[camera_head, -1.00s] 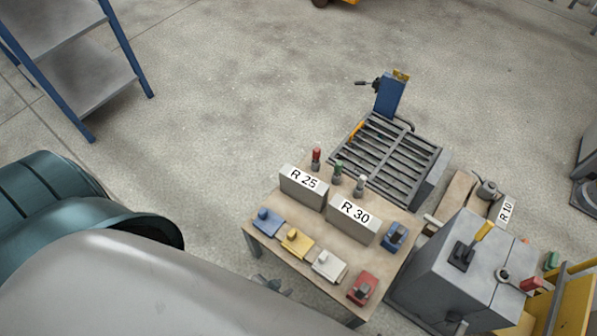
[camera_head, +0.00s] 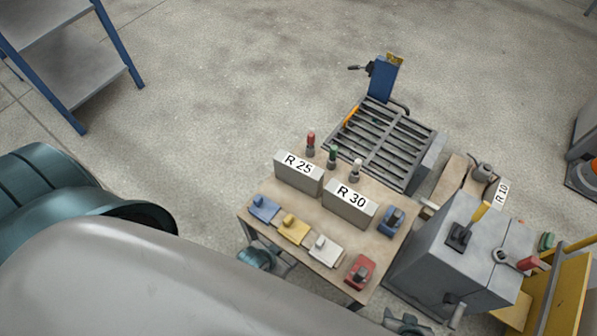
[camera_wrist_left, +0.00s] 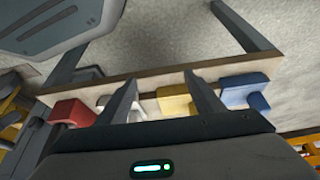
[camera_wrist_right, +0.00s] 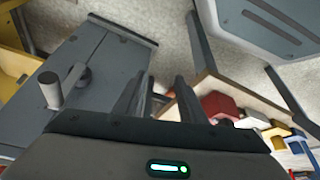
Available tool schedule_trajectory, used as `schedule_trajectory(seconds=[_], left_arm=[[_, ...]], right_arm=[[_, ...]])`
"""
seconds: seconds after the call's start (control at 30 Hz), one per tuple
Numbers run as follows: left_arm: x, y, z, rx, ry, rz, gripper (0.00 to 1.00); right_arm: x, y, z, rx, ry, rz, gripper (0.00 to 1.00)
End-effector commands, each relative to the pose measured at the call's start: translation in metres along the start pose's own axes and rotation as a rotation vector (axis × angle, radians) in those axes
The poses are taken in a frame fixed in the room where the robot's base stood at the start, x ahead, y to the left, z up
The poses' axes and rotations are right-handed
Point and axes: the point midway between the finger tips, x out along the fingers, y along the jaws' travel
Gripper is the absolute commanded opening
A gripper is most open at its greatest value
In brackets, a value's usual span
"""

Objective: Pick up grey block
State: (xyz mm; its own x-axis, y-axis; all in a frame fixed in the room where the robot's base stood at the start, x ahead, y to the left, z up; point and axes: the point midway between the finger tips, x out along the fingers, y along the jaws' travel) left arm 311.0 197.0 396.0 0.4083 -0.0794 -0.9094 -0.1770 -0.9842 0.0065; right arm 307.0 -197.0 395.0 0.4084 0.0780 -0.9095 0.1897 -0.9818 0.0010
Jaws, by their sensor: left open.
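Two grey blocks stand on the wooden table (camera_head: 262,184) in the head view, one labelled R 25 (camera_head: 299,181) and one R 30 (camera_head: 349,212). A pale grey-white block with a knob (camera_head: 325,251) lies at the near edge between a yellow and a red one. My left gripper (camera_head: 284,267) is at the table's near edge, below the tabletop in the picture. In the left wrist view its open, empty fingers (camera_wrist_left: 160,84) face the table edge, with the pale block (camera_wrist_left: 112,106) behind one finger. My right gripper (camera_head: 408,324), open and empty, is near the grey cabinet; its fingers (camera_wrist_right: 161,84) show in the right wrist view.
Blue (camera_head: 264,208), yellow (camera_head: 293,229) and red (camera_head: 360,271) blocks line the near edge. A slatted grey grid (camera_head: 382,140) stands behind the table. A grey cabinet with levers (camera_head: 448,271) is close on the right.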

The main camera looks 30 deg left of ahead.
Motion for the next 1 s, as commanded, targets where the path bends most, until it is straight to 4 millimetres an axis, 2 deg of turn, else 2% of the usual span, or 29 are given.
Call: schedule_trajectory(seconds=[0.2, 0.37, 0.57, 0.73, 0.87, 1.0], left_arm=[[-0.023, -0.011, -0.044, -0.121, -0.038, 0.002, 0.61], [-0.026, -0.02, -0.081, -0.295, -0.083, 0.009, 0.61], [-0.025, -0.034, -0.13, -0.538, -0.142, -0.001, 0.61], [-0.03, -0.054, -0.187, -0.815, -0.207, -0.041, 0.61], [-0.044, -0.074, -0.232, -1.046, -0.254, -0.101, 0.61], [-0.068, -0.096, -0.276, -1.285, -0.292, -0.187, 0.61]], right_arm=[[-0.025, 0.005, -0.01, 0.003, -0.033, 0.008, 0.37], [-0.024, 0.007, -0.004, 0.004, -0.058, 0.009, 0.37], [-0.013, 0.009, 0.01, 0.005, -0.086, 0.01, 0.37], [0.004, 0.011, 0.029, 0.007, -0.115, 0.01, 0.37], [0.017, 0.012, 0.045, 0.008, -0.139, 0.01, 0.37], [0.03, 0.013, 0.061, 0.009, -0.162, 0.011, 0.37]])
